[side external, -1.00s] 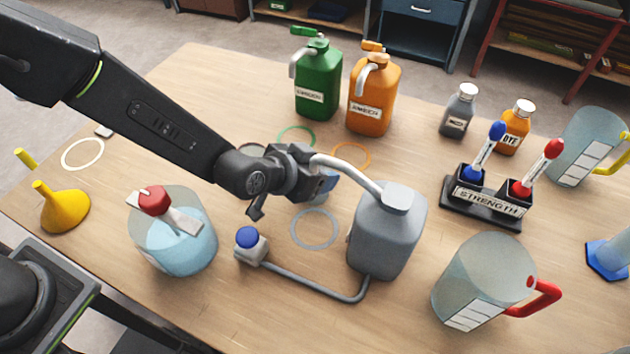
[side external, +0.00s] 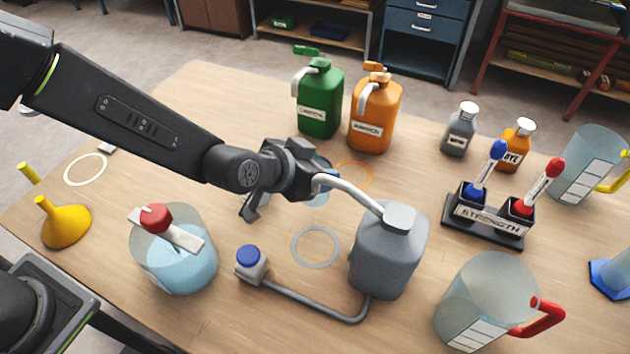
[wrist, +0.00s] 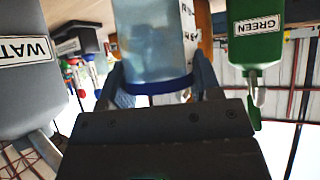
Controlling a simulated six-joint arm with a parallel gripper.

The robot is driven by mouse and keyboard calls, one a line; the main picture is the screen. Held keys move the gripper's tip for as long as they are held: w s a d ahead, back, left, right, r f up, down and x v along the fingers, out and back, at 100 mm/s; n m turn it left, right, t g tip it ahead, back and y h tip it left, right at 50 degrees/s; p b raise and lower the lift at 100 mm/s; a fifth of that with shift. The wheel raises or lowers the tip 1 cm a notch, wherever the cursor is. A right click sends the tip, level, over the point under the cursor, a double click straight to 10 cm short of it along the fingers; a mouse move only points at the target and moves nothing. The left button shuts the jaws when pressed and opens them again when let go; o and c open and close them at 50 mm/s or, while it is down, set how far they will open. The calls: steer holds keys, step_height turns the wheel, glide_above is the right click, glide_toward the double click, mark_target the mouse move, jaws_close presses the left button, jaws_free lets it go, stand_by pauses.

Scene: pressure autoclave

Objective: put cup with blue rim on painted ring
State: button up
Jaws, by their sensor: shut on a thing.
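The cup with blue rim (wrist: 153,45) is between my gripper's fingers in the wrist view; its body is clear and bluish, with a dark blue rim (wrist: 158,86). In the side view the cup (side external: 319,196) shows only in part behind my gripper (side external: 312,176), which is shut on it. I cannot tell whether its base touches the table. Painted rings on the table are a grey-blue one (side external: 316,247) in front of my gripper, an orange one (side external: 352,176) behind right, and a white one (side external: 85,169) at far left.
The grey jug (side external: 388,255) with its pipe stands close right of my gripper. Green (side external: 320,103) and orange (side external: 375,115) jugs stand behind. A red-knobbed vessel (side external: 173,255), funnel (side external: 65,224), strength stand (side external: 483,222) and red-handled pitcher (side external: 486,295) surround the area.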

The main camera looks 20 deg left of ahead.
step_height(320, 180, up, 6)
steer(key=s+a, duration=0.3)
steer(key=a, duration=0.6)
steer(key=s+a, duration=0.4)
steer(key=a, duration=0.5)
steer(key=shift+s+r, duration=0.25)
steer(key=shift+s, duration=0.05)
